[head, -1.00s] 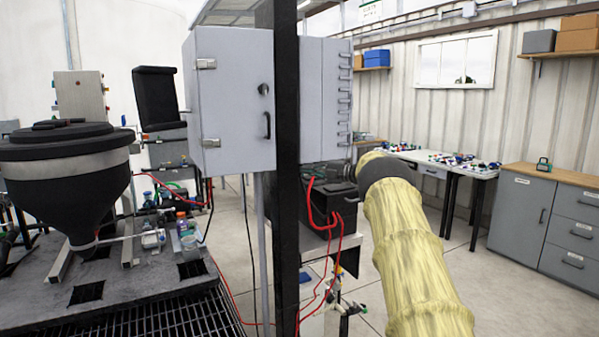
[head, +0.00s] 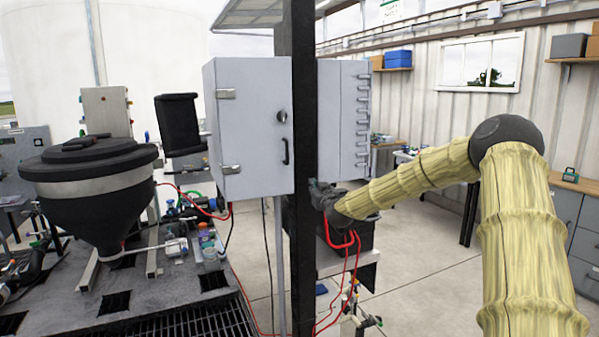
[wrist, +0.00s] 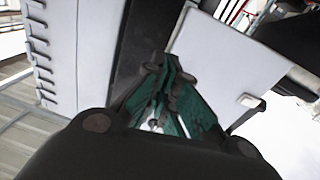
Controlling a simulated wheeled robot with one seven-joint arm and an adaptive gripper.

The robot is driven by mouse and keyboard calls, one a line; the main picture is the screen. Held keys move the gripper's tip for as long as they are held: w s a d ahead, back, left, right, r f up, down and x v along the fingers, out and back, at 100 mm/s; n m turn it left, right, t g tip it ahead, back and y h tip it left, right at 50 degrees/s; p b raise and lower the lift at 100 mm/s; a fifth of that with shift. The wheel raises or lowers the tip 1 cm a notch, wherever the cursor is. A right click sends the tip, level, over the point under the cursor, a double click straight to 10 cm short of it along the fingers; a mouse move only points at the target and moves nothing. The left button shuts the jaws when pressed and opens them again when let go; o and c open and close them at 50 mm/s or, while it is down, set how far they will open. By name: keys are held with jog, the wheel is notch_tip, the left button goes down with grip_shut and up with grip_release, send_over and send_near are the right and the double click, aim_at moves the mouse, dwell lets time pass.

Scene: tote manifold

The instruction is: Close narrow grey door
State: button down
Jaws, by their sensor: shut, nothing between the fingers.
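A grey door (head: 255,130) with a black handle, a round lock and metal hinges at its left edge is on a wall-height grey cabinet, left of the dark post. The post hides where the door's right side meets the cabinet, so I cannot tell how far it stands open. My gripper (head: 316,187) is shut and empty, beside the post and below the cabinet's lower edge. In the wrist view, its green fingers (wrist: 168,68) point toward the dark post, with a grey panel (wrist: 225,65) bearing a metal hinge at right. I cannot tell whether the fingertips touch anything.
The dark upright post (head: 303,100) stands before the cabinet. A grey panel with several clips (head: 343,120) lies right of it. A black box with red cables (head: 345,235) is below my forearm. A black hopper (head: 90,185) stands left. Open floor shows at centre right.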

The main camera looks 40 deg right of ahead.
jog(key=a, duration=0.4)
jog(key=p, duration=0.3)
send_near(293, 175)
jog(key=shift+m+y, duration=0.3)
jog(key=shift+y, duration=0.1)
jog(key=shift+a+r+p+x, duration=0.2)
jog(key=shift+p+x, duration=0.35)
jog(key=shift+x, duration=0.4)
jog(key=shift+a+r+p+x, duration=0.15)
jog(key=shift+p+x, duration=0.4)
jog(key=shift+x, duration=0.4)
jog(key=shift+a+r+p+x, duration=0.1)
jog(key=shift+r+p+x, duration=0.1)
jog(key=shift+p+x, duration=0.55)
jog(key=shift+w+d, duration=0.2)
jog(key=shift+w, duration=0.3)
jog(key=shift+w+d+f, duration=0.2)
jog(key=shift+d+f, duration=0.05)
jog(key=shift+d, duration=0.15)
jog(key=shift+w+d+f, duration=0.2)
jog(key=shift+d, duration=0.2)
jog(key=shift+a+r, duration=0.1)
